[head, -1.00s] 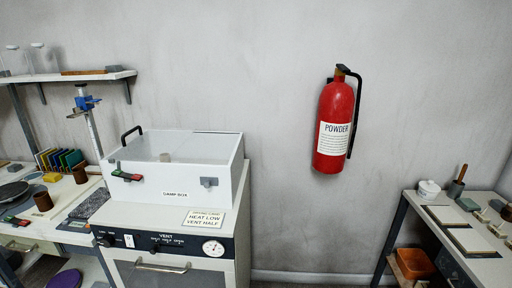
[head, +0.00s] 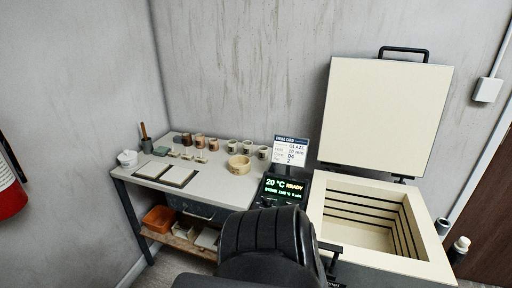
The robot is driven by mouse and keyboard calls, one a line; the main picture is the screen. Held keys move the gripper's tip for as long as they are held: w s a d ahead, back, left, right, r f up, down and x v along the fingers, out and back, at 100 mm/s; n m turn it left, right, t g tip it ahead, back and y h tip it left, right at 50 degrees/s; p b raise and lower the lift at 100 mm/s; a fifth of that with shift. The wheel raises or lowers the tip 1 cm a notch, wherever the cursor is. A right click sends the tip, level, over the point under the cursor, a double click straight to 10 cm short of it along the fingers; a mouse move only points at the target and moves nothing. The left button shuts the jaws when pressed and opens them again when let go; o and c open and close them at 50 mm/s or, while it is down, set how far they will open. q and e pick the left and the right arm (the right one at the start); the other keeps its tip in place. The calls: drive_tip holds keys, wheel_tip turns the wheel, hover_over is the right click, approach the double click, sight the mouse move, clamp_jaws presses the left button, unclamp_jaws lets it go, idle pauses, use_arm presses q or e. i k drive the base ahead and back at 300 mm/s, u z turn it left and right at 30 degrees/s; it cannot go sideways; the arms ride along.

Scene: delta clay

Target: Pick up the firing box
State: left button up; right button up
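Nothing in view is labelled as the firing box, and I cannot tell for certain which thing it is. A round, pale, open-topped container (head: 239,164) stands on the right part of the grey worktable, near a row of small cups. An orange box (head: 158,219) sits on the shelf below that table. Neither gripper shows in the head view, so I cannot see whether they are open or shut.
A worktable (head: 225,187) stands in the corner, with pale slabs (head: 166,174) at its left. To its right is a kiln (head: 372,255) with its lid (head: 384,117) raised and its chamber empty-looking. A black ribbed form blocks the lower middle.

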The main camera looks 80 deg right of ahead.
sight(240, 165)
drive_tip(key=z, duration=3.1)
drive_tip(key=i, duration=1)
